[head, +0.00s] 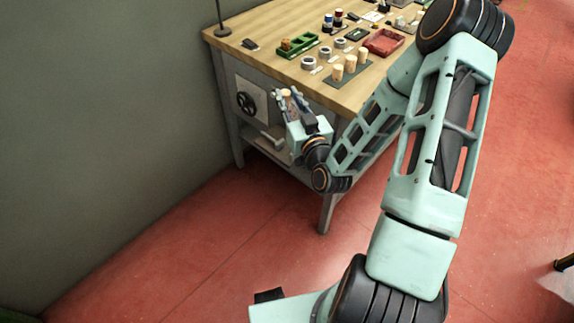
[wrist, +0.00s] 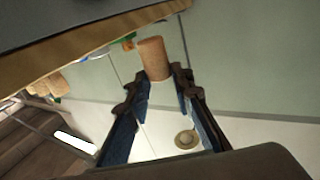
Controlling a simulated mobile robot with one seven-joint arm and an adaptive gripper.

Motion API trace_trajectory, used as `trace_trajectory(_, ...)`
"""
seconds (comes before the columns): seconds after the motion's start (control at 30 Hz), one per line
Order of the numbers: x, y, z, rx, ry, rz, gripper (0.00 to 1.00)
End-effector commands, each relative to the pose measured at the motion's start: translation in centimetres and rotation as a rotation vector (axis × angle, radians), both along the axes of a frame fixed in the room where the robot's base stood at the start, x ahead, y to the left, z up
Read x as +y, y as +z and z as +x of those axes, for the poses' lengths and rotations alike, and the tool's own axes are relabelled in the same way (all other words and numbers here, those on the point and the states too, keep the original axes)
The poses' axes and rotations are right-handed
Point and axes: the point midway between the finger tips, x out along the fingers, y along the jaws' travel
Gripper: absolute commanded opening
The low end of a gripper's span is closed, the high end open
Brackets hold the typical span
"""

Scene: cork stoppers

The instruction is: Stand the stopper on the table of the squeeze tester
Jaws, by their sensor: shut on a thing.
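A light-brown cork stopper (wrist: 154,58) is held between the fingertips of my gripper (wrist: 160,82) in the wrist view. It tilts slightly in that picture. In the head view my gripper (head: 286,96) is in front of the workbench's near side, below the top's edge, and the stopper (head: 287,92) shows small between its fingers. I cannot clearly pick out the squeeze tester or its table. A pale panel with a black handwheel (head: 247,103) is on the bench's side, left of my gripper; I cannot tell if it belongs to the tester.
Red floor (head: 220,220) in front is clear.

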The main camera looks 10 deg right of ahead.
Motion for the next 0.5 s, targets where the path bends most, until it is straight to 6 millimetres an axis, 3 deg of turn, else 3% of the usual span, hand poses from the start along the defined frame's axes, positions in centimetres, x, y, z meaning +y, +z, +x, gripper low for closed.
trace_trajectory(0.03, -0.1, -2.3, 0.3, -0.003, 0.006, -0.004, 0.13)
trace_trajectory(0.5, -0.8, -11.4, 2.2, 0.009, 0.072, -0.015, 0.13)
